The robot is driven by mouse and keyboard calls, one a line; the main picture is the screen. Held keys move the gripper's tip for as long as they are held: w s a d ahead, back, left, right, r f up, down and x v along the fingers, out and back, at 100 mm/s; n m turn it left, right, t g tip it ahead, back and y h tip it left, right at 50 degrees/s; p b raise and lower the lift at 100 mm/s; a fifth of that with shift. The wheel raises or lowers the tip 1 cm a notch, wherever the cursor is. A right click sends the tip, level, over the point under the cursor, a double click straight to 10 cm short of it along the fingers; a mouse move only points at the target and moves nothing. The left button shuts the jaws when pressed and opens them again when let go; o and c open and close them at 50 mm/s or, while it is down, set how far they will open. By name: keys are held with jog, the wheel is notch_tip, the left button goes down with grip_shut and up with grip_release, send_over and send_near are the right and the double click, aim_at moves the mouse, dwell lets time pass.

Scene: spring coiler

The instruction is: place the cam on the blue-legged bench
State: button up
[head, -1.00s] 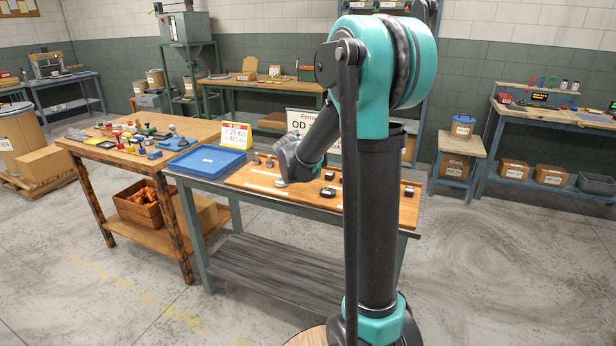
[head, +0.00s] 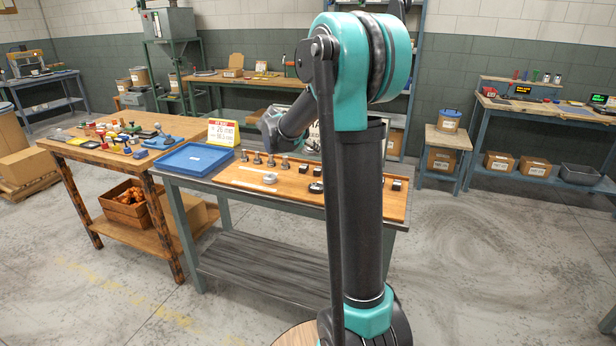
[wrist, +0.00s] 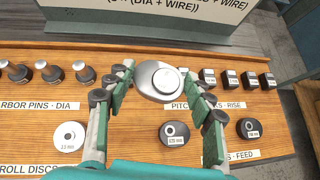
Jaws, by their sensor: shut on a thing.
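In the wrist view my gripper (wrist: 158,78) is shut on a silver rounded piece with a raised round hub, which I take for the cam (wrist: 160,84). It is held above the wooden board. In the head view the arm's far end is over the back of the middle bench; the fingers and the cam are hidden there. A bench with slate-blue legs (head: 466,174) stands at the back right, holding small tools and little displays. Another bench with bluish legs (head: 25,103) stands at the far left back.
The middle bench carries a blue tray (head: 180,164) and the wooden board (head: 240,177) with pins, discs and dark blocks. A cluttered wooden bench (head: 75,148) stands left. The floor at right is clear.

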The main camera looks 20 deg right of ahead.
notch_tip(320, 180, down, 11)
jog(key=shift+f, duration=0.2)
dwell(0.3)
jog(key=shift+f, duration=0.15)
jog(key=o, duration=1.4)
jog(key=shift+o, duration=0.2)
